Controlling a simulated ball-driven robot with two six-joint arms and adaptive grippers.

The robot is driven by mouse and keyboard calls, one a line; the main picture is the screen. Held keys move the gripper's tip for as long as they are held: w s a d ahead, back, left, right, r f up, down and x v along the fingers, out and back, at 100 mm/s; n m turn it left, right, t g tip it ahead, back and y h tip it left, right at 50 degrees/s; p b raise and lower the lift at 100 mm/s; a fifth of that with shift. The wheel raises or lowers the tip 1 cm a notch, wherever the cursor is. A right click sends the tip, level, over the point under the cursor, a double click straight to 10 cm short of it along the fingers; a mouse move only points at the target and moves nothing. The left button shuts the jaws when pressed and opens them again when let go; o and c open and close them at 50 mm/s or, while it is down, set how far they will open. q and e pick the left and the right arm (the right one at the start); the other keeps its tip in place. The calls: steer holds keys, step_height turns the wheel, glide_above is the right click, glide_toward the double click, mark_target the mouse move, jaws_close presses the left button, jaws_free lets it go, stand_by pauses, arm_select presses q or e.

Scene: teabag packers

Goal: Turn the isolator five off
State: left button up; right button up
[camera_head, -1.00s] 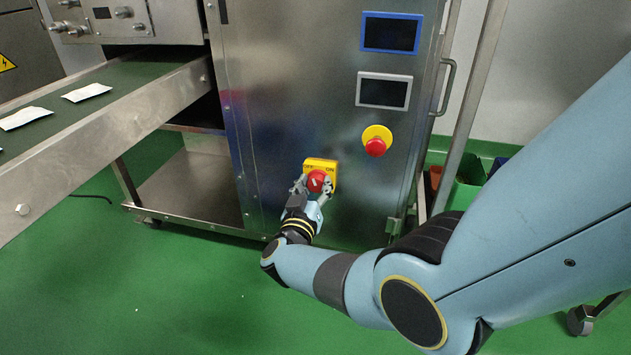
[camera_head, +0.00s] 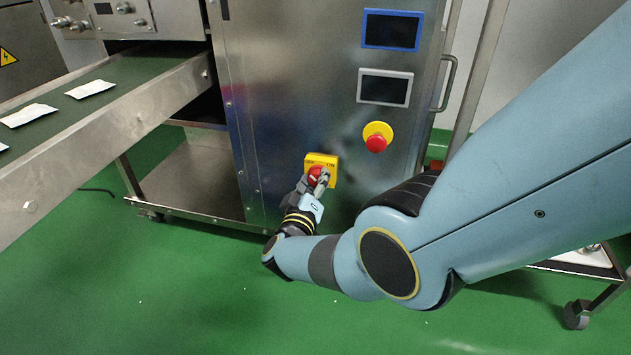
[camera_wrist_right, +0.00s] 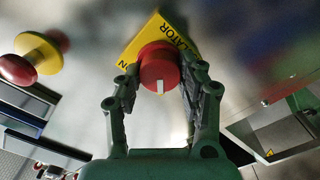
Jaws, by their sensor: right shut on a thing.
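The isolator is a red round knob (camera_head: 315,175) on a yellow plate (camera_head: 323,160) on the steel cabinet front. The plate's visible lettering includes "ON" in the head view; its number is not readable. In the right wrist view the red knob (camera_wrist_right: 159,68) has a white mark on its face and sits on the yellow plate (camera_wrist_right: 160,35). My right gripper (camera_head: 318,184) is at the knob, its fingers on either side of it; the right wrist view shows the two fingers (camera_wrist_right: 158,88) closed on the knob's sides. My left gripper is not in view.
A red and yellow emergency button (camera_head: 377,139) sits right of the isolator, below two small screens (camera_head: 385,88). A conveyor (camera_head: 105,115) carrying white packets is at left. The green floor (camera_head: 190,290) in front is clear.

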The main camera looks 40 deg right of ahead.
steer(key=shift+f, duration=0.1)
steer(key=o, duration=1.1)
steer(key=shift+o, duration=0.2)
steer(key=shift+a, duration=0.1)
steer(key=v, duration=0.7)
steer(key=shift+s+a, duration=0.1)
steer(key=shift+s, duration=0.05)
